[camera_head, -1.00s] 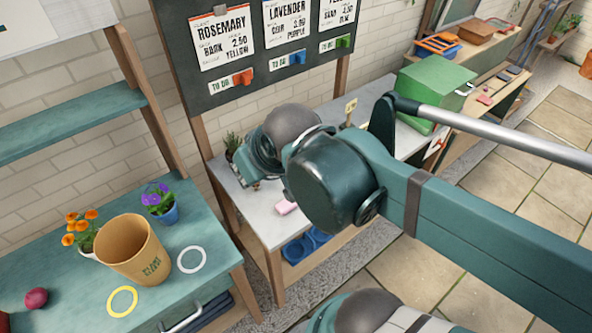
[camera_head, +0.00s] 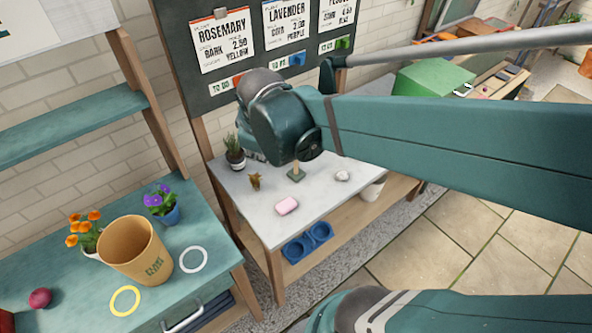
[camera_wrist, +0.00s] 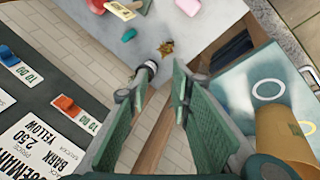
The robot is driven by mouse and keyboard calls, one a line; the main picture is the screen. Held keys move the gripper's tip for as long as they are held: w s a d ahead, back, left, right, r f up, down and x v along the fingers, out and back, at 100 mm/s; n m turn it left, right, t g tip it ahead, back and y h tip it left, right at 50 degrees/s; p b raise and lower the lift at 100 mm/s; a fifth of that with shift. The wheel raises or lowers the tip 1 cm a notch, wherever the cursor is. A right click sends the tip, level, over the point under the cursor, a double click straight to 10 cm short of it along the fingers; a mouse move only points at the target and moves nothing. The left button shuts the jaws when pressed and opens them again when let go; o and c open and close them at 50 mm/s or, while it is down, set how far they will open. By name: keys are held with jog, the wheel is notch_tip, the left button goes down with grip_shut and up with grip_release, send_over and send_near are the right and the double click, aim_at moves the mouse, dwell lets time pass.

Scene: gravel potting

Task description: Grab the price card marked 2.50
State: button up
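In the wrist view my gripper (camera_wrist: 160,82) is open and empty, its two green fingers apart. A cream price card (camera_wrist: 122,9) shows beyond them at the top edge; its figure is too small to read. A post on a green base (camera_head: 296,174) stands on the grey-white worktop in the head view, its top hidden behind my arm. In the head view my gripper is hidden behind my own arm, near the board. The rosemary sheet (camera_head: 222,42) on the dark board carries the price 2.50; it also shows in the wrist view (camera_wrist: 42,143).
The worktop (camera_head: 320,196) holds a pink block (camera_head: 287,206), a brown crumpled item (camera_head: 255,181), a pale stone (camera_head: 342,176) and a potted plant (camera_head: 235,155). The dark board (camera_head: 205,97) rises behind it. A tan pot (camera_head: 135,250) stands on the teal bench.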

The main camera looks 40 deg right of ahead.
jog(key=w+d+f+n+g+h+p, duration=0.1)
jog(key=w+d+f+n+g+h, duration=0.1)
jog(key=w+d+f+n, duration=0.5)
jog(key=n+g+p, duration=0.2)
jog(key=n, duration=0.3)
send_over(296, 163)
jog(key=a, duration=0.3)
jog(key=shift+h, duration=0.3)
jog(key=shift+w+d+f, duration=0.15)
jog(key=shift+f, duration=1.35)
jog(key=shift+w+d+f, duration=0.1)
jog(key=shift+w+f, duration=0.05)
jog(key=shift+f, duration=1.3)
jog(key=shift+b+x, duration=0.3)
jog(key=shift+x, duration=1)
jog(key=shift+f, duration=0.1)
jog(key=shift+x, duration=2.5)
jog(key=shift+s+d, duration=0.15)
grip_shut()
